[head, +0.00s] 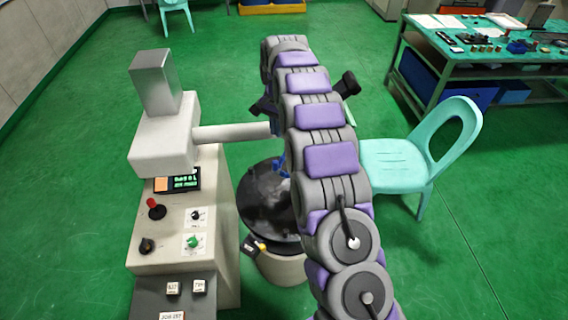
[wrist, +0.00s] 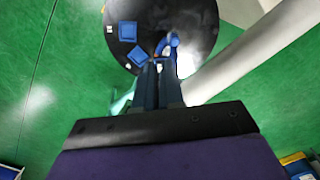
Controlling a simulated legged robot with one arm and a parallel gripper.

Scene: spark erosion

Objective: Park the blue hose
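A curved blue hose piece (wrist: 170,42) shows in the wrist view just beyond my fingertips, over a dark round tank top (wrist: 148,14). A small pale part shows at its lower end, by the tips. In the head view a bit of blue (head: 282,163) shows beside my arm, above the dark tank top (head: 258,205). My gripper (wrist: 160,68) points at the hose, its two dark fingers close together with a narrow gap. I cannot tell whether they touch or hold the hose. My arm hides the gripper in the head view.
A pale machine (head: 165,150) with a control panel stands left; its horizontal grey arm (head: 232,132) reaches over the tank and passes close right of my fingers. Two blue square pieces (wrist: 127,31) (wrist: 132,56) lie on the tank top. A mint chair (head: 395,165) stands right.

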